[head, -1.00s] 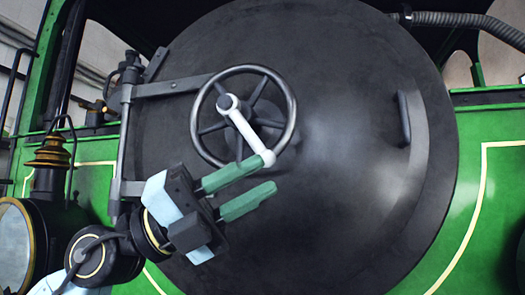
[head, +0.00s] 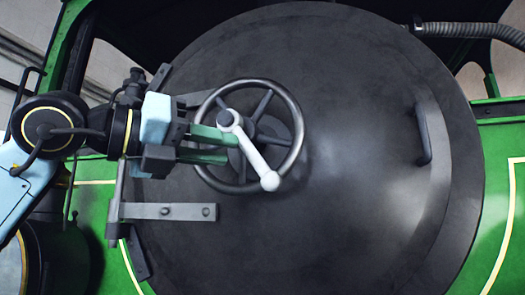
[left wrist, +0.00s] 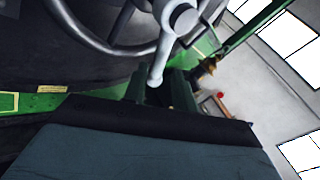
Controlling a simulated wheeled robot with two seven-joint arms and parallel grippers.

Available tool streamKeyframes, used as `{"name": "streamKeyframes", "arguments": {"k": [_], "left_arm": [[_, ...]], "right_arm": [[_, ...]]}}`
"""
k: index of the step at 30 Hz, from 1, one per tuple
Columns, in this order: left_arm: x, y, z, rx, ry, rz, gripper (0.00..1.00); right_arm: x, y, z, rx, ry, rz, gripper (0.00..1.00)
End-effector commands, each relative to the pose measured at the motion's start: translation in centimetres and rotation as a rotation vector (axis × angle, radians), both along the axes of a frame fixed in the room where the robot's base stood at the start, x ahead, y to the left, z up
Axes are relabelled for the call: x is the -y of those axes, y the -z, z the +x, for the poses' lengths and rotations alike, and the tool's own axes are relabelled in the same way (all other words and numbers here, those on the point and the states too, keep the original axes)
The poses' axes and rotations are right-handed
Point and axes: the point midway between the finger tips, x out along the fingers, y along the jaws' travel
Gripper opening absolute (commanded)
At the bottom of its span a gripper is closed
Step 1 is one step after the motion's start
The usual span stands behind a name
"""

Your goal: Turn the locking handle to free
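The white locking handle (head: 248,150) sits at the centre of the smokebox door, in front of a dark handwheel (head: 297,135). Its arm slants down and right from the hub to a round knob. My left gripper (head: 233,147) comes in from the left with its green fingers apart, tips close to the hub end of the handle. The upper fingertip is partly hidden behind the handle; contact cannot be told. In the left wrist view the handle (left wrist: 160,60) runs down toward the gap between the dark fingers (left wrist: 162,92). My right gripper is not in view.
The round black door (head: 350,220) fills the middle, with a grab handle (head: 424,135) on its right. A hinge strap (head: 170,211) lies below my left gripper. Green bodywork (head: 500,220) surrounds the door. The door's lower right is clear.

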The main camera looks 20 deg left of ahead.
Motion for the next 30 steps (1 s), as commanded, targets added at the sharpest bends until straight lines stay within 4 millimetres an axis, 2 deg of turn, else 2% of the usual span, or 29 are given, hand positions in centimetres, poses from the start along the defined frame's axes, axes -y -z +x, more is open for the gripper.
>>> {"name": "streamKeyframes", "arguments": {"k": [6,12,25,30], "left_arm": [[3.2,-0.2,3.5,-0.003,0.003,0.000,0.27],[4.9,-0.1,5.5,0.000,0.003,-0.001,0.27],[5.5,0.0,6.3,0.000,0.003,-0.002,0.27],[5.5,0.0,6.3,0.000,0.002,-0.001,0.05]], "right_arm": [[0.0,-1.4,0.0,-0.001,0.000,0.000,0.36],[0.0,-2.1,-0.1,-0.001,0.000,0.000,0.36],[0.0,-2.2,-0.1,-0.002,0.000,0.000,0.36],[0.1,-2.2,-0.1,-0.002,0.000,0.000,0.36]]}}
